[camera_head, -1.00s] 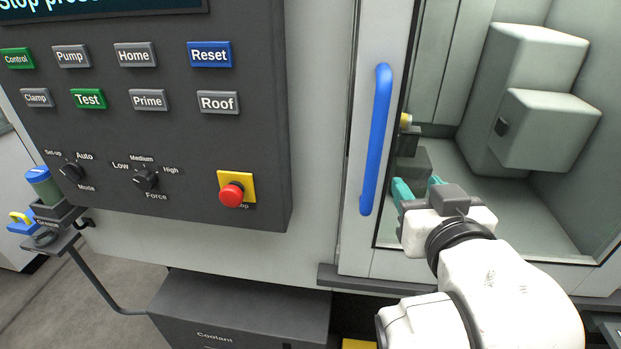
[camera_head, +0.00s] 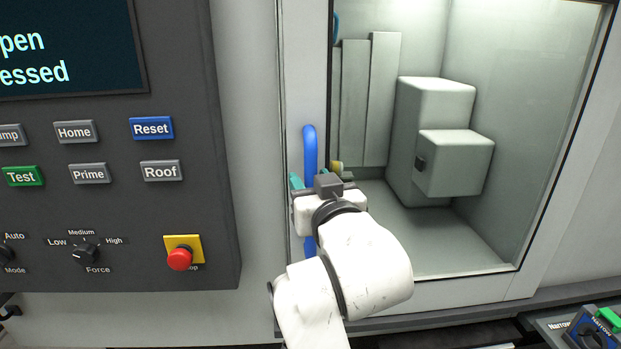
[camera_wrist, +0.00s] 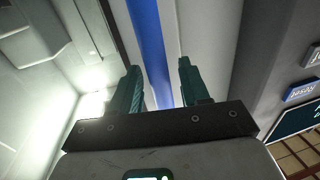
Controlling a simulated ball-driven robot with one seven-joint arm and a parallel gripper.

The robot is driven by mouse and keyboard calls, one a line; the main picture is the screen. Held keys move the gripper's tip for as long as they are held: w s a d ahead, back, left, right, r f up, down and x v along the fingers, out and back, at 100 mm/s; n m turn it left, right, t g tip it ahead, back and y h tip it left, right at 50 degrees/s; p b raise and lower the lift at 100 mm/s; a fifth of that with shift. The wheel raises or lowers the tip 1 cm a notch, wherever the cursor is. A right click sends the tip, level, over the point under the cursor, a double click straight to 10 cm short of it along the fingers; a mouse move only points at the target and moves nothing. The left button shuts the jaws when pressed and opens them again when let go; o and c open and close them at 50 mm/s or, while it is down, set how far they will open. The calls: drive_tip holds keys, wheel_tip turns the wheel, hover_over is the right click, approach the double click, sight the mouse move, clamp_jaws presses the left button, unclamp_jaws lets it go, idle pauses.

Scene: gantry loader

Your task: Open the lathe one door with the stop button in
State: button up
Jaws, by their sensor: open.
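The lathe door has a blue vertical handle (camera_head: 310,150) on its left frame, and a window beside it shows the inside of the machine. My gripper (camera_head: 321,180) is in front of the handle and hides its middle part. In the wrist view the blue handle (camera_wrist: 149,45) runs between the two open teal fingers (camera_wrist: 158,88), with gaps visible. The red stop button (camera_head: 180,259) sits on a yellow plate at the lower right of the control panel. Whether it is pressed in cannot be told from its shape. The screen (camera_head: 65,45) is partly cut off and shows "pen" and "essed".
The dark control panel (camera_head: 120,220) with Reset, Prime and Roof buttons stands left of the door. A ledge (camera_head: 440,318) runs below the door. A tray with a blue and green item (camera_head: 597,325) is at the lower right.

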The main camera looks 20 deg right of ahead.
drive_tip(key=shift+w+d, duration=0.1)
drive_tip(key=shift+w, duration=0.25)
drive_tip(key=shift+c, duration=0.3)
clamp_jaws()
